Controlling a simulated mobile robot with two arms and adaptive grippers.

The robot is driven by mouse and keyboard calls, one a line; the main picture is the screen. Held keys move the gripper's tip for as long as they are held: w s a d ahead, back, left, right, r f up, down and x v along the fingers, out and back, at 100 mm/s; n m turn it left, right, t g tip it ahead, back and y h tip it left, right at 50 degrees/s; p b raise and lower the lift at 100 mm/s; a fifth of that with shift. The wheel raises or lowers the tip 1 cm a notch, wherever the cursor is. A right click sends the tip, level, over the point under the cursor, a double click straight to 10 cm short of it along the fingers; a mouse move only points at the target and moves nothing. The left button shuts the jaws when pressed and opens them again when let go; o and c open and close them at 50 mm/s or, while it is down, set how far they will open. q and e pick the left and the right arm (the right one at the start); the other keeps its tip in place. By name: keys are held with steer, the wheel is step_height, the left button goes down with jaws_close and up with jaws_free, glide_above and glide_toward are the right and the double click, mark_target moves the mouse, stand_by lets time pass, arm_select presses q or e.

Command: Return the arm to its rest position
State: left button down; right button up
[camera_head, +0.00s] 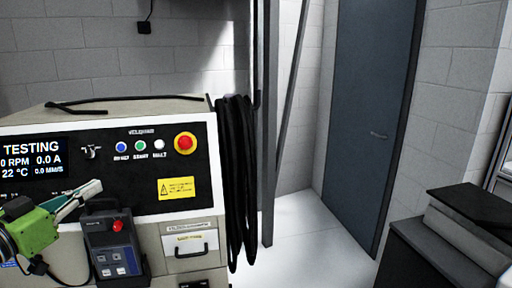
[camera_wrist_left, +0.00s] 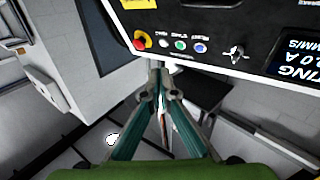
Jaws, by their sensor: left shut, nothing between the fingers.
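My left gripper (camera_head: 97,187) comes in from the lower left in the head view, with a green body and teal-grey fingers pointing right and slightly up. It is in front of the black control panel (camera_head: 140,180), just above a grey handheld pendant (camera_head: 112,252) with a red button. In the left wrist view the fingers (camera_wrist_left: 160,85) converge at their tips with nothing held. The panel also shows upside down at the top of the wrist view (camera_wrist_left: 205,25). My right gripper is in neither view.
The panel carries a display (camera_head: 33,160) reading TESTING and 0 RPM, a toggle switch, blue, green and white buttons, and a red mushroom button (camera_head: 185,143). Black cables (camera_head: 238,180) hang at its right side. Clear floor (camera_head: 310,235) leads to a blue-grey door (camera_head: 372,110). Dark furniture stands at right.

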arm_select(q)
steer(key=s+d+f+g+y, duration=0.1)
steer(key=s+d+f+g, duration=0.25)
steer(key=f, duration=0.65)
steer(key=s+d+f+g+y, duration=0.1)
steer(key=s+d+f+g, duration=0.2)
steer(key=f, duration=0.8)
steer(key=s+d+f+g, duration=0.1)
steer(key=s+d+f, duration=0.3)
steer(key=f, duration=0.6)
steer(key=s+d+f+n+g+y, duration=0.1)
steer(key=s+d+f+g+y, duration=0.15)
steer(key=s+f, duration=0.55)
steer(key=s+d+f+n+g+y, duration=0.1)
steer(key=s+d+f+g, duration=0.3)
steer(key=s, duration=0.9)
step_height(320, 180, down, 27)
steer(key=s+a+g, duration=0.1)
steer(key=s, duration=0.1)
steer(key=s+a+f+g, duration=0.1)
steer(key=s+a+f, duration=0.2)
steer(key=s+f, duration=1.3)
steer(key=shift+s+m+b, duration=0.3)
steer(key=shift+m, duration=0.1)
